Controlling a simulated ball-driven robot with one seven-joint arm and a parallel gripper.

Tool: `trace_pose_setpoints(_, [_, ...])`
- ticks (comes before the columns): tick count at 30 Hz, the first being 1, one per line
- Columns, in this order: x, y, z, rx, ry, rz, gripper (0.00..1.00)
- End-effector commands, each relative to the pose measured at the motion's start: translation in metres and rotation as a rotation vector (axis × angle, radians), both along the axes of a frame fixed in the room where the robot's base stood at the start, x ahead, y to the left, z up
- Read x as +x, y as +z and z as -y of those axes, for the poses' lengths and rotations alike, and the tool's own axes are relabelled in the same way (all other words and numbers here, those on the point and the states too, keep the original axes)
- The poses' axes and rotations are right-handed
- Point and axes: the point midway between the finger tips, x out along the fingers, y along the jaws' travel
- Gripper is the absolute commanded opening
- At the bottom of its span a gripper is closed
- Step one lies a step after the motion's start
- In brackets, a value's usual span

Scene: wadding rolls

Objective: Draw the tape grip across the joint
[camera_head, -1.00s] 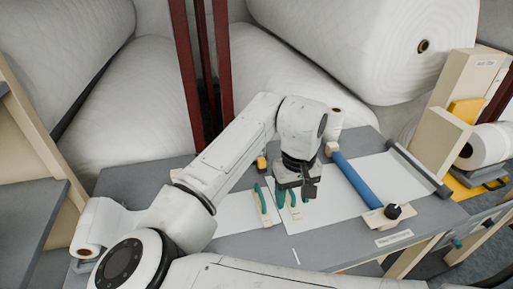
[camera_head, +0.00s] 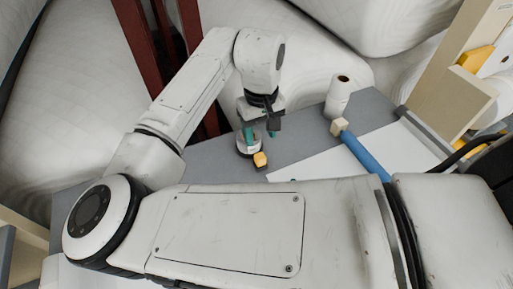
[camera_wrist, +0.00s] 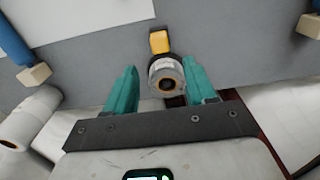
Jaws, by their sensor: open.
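The tape grip is a small yellow-orange handle (camera_head: 260,159) with a grey-white tape roll (camera_head: 246,149), standing on the grey bench near its back edge. In the wrist view, the tape roll (camera_wrist: 163,72) shows end-on between my two teal fingers, with the yellow handle (camera_wrist: 159,41) beyond it. My gripper (camera_head: 260,136) is open, pointing down at the tape roll, one finger on each side; I cannot tell whether either finger touches it. A white sheet (camera_head: 330,163) lies on the bench; the joint is hidden behind my arm in the head view.
A blue bar with a wooden end (camera_head: 363,153) lies across the sheet at right. A small white roll (camera_head: 338,98) stands at the bench's back edge. Large white wadding rolls (camera_head: 335,25) and dark red posts (camera_head: 150,55) stand behind. Bare grey bench (camera_head: 205,160) shows left of the grip.

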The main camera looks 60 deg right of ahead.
Motion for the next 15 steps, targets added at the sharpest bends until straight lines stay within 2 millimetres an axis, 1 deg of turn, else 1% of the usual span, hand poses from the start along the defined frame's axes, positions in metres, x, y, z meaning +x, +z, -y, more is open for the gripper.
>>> trace_pose_setpoints(9, [0.0, -0.055, 0.0, 0.003, 0.0, -0.002, 0.55])
trace_pose_setpoints(15, [0.0, -0.084, 0.0, 0.002, 0.001, -0.001, 0.55])
